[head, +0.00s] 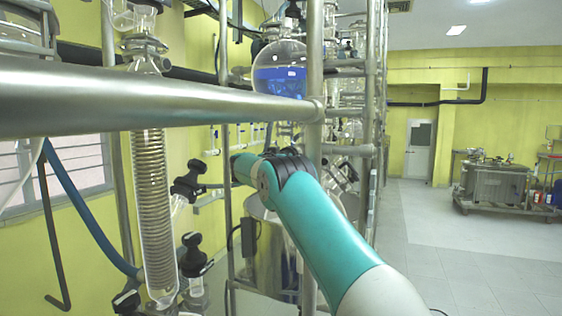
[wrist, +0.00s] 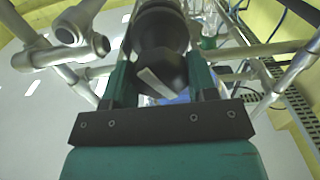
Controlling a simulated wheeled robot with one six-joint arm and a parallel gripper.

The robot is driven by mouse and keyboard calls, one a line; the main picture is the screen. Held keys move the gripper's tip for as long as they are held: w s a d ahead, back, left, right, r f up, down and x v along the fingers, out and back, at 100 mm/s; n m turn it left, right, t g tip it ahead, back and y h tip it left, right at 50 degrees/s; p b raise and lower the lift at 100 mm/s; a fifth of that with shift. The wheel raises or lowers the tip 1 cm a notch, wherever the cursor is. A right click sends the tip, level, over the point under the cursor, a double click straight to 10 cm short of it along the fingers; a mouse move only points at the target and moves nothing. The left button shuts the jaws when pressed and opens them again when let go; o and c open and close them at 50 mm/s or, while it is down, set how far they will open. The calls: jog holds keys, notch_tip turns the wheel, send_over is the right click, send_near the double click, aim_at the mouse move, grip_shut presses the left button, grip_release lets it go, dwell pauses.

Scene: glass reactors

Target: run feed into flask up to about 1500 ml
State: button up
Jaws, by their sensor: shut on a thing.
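In the wrist view my gripper (wrist: 158,72) has its two teal fingers on either side of a black valve knob (wrist: 160,40) and is shut on it. A pale lever or strip shows on the knob's near face. In the head view a round glass vessel (head: 279,54) holds blue liquid (head: 280,80) and carries a small white label. My teal arm reaches toward the rack below this vessel. The arm hides the gripper and knob in the head view. A rounded vessel shows partly behind the arm, and I cannot read its level.
A thick metal rail (head: 150,97) crosses the near left, and an upright post (head: 314,60) stands by my arm. A coiled glass condenser (head: 152,205) with black valves (head: 193,255) is at left. Open floor (head: 460,245) and a metal cart (head: 497,185) are at right.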

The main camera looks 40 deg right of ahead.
jog(key=n, duration=0.4)
jog(key=shift+n+p, duration=0.3)
jog(key=shift+p, duration=0.1)
jog(key=n+p, duration=0.1)
jog(key=n, duration=0.3)
jog(key=shift+n, duration=0.4)
jog(key=o, duration=0.9)
jog(key=shift+a+f, duration=0.1)
jog(key=shift+a, duration=0.05)
jog(key=shift+b+v, duration=5)
jog(key=shift+v, duration=3.55)
